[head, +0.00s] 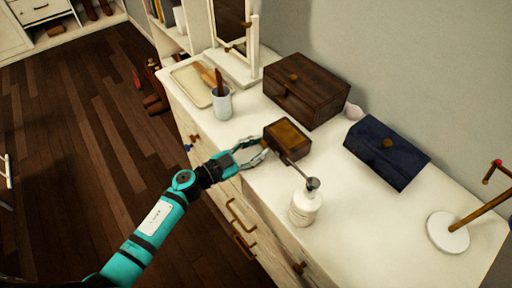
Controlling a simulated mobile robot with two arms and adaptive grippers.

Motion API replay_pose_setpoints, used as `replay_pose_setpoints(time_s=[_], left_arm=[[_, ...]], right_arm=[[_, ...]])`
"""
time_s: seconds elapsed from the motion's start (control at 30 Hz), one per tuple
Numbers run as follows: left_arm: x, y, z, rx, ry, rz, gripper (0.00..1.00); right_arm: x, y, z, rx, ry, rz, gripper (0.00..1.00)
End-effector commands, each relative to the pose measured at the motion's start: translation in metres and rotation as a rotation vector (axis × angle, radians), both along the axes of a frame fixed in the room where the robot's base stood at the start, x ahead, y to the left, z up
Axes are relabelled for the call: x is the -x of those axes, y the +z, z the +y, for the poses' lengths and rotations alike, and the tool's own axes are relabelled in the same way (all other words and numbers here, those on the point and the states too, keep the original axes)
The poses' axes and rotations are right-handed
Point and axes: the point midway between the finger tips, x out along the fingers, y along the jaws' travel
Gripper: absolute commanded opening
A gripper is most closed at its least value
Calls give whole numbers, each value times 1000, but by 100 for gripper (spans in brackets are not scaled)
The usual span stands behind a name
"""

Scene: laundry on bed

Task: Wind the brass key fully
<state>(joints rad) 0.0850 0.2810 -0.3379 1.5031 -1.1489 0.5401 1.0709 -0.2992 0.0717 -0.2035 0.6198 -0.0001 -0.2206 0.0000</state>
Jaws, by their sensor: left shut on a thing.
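A small brown wooden box with a lighter brown top (287,138) sits on the white dresser top near its front edge. My left gripper (264,149) is at the box's left front side, its fingers closed together against that side. The brass key itself cannot be made out; the fingers cover the spot where they grip. My right gripper is not in view.
Behind are a dark wooden chest (305,90) and a navy box (386,152). A cup (222,103), tray (190,88) and mirror stand (254,45) are farther left.

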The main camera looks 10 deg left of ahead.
Motion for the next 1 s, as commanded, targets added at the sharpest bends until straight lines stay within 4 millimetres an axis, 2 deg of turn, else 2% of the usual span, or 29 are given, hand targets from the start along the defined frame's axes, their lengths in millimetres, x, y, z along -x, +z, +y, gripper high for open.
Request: replay_pose_setpoints(time_s=[0.1, 0.23, 0.5, 0.8, 0.83, 1.0], left_arm=[[0, 0, 0, 0, 0, 0, 0], [0, 0, 0, -18, 0, -20, 0], [0, 0, 1, -154, 0, -172, 0], [0, 0, 1, -168, 0, -185, 0], [0, 0, 1, -167, 1, -186, 28], [0, 0, 0, -166, 0, -185, 50]], right_arm=[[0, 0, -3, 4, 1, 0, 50], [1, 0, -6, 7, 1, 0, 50], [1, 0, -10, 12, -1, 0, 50], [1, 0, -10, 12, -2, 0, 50], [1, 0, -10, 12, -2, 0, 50], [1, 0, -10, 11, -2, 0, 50]])
